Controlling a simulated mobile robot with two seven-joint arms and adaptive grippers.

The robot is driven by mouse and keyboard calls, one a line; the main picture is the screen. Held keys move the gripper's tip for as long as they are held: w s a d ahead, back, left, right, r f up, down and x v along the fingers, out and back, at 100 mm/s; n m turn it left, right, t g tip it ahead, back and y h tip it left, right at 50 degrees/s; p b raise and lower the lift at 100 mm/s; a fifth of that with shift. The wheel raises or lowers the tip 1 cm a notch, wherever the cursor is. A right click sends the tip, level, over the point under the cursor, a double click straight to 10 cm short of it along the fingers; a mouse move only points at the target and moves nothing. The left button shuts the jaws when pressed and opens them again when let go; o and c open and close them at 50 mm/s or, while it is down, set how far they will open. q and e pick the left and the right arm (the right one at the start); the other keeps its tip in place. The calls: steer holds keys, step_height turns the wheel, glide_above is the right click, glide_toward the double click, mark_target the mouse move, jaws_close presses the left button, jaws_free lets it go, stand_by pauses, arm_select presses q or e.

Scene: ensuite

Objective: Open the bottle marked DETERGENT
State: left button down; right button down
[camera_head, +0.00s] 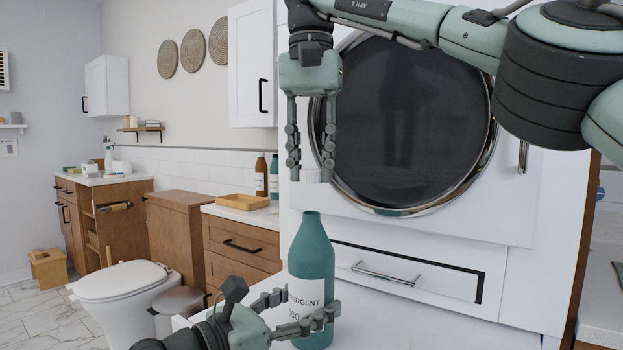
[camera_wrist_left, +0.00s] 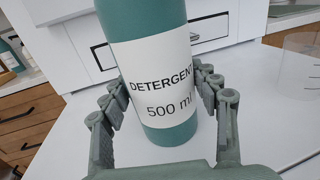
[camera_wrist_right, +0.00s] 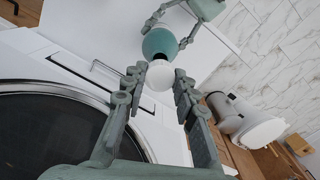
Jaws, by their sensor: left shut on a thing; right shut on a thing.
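The teal bottle (camera_head: 312,252) with a white label reading DETERGENT stands upright on the white surface; its label is clear in the left wrist view (camera_wrist_left: 150,75). My left gripper (camera_head: 305,307) is shut around the bottle's lower body, one finger on each side. The bottle's neck is bare at the top. My right gripper (camera_head: 309,165) points down above the bottle and is shut on a white cap (camera_head: 312,176). A gap shows between the cap and the neck. In the right wrist view the cap (camera_wrist_right: 160,76) sits between the fingertips.
A white cabinet with a round dark door (camera_head: 410,120) stands right behind the bottle. A clear cup (camera_wrist_left: 302,58) stands to the bottle's right in the left wrist view. A brown bottle (camera_head: 261,176) and a wooden tray (camera_head: 243,201) are on the far counter. A toilet (camera_head: 120,285) is at left.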

arm_select(q)
steer(key=shift+c, duration=1.7)
jaws_free()
steer(key=v, duration=1.2)
